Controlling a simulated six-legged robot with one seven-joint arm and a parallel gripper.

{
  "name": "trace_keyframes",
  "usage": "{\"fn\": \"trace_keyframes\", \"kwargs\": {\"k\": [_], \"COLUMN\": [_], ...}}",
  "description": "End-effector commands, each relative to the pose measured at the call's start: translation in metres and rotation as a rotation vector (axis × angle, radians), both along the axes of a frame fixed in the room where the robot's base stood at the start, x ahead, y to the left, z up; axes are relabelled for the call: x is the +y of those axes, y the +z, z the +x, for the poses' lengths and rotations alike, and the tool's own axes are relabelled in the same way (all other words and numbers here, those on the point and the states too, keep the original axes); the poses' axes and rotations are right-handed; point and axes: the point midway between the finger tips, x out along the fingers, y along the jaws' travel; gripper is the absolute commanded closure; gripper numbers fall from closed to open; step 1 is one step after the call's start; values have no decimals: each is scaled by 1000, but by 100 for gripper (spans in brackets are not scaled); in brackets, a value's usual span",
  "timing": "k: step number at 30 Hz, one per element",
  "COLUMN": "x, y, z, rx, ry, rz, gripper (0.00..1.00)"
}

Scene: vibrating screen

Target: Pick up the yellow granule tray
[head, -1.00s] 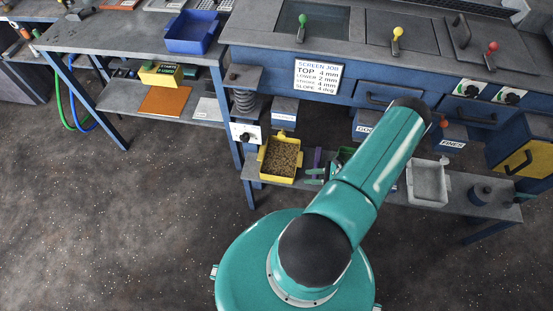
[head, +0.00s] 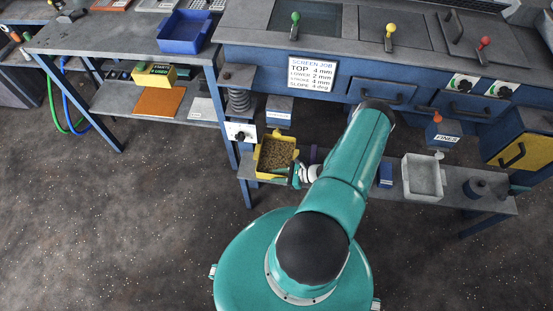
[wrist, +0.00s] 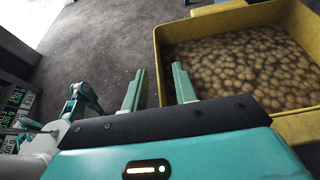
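The yellow granule tray (head: 259,157) sits on the low shelf under the screen and is full of brownish granules. In the wrist view, the tray (wrist: 222,20) fills the upper right, with round tan granules inside. My gripper (head: 291,174) is at the tray's near right corner in the head view. In the wrist view, my gripper (wrist: 158,84) has its two green fingers apart. The tray's near side wall shows between them, one finger outside and the other over the granule side. Whether either finger touches the wall cannot be told.
A pale grey tray (head: 423,178) and a blue box marked FINES (head: 443,134) stand to the right. A spring (head: 238,100) is above left of the yellow tray. The blue side table (head: 75,40) stands at left. Dark floor in front is clear.

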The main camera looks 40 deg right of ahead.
Motion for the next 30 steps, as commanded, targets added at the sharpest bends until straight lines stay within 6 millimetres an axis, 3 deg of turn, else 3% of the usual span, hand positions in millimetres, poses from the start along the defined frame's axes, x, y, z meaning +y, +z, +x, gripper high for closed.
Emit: {"fn": "trace_keyframes", "kwargs": {"k": [5, 10, 23, 30], "x": [0, 0, 0, -1], "y": [0, 0, 1, 17], "z": [0, 0, 0, 1], "rx": [0, 0, -1, -3], "ry": [0, 0, 0, 1], "rz": [0, 0, 0, 0], "gripper": [72, 100, 100, 100]}}
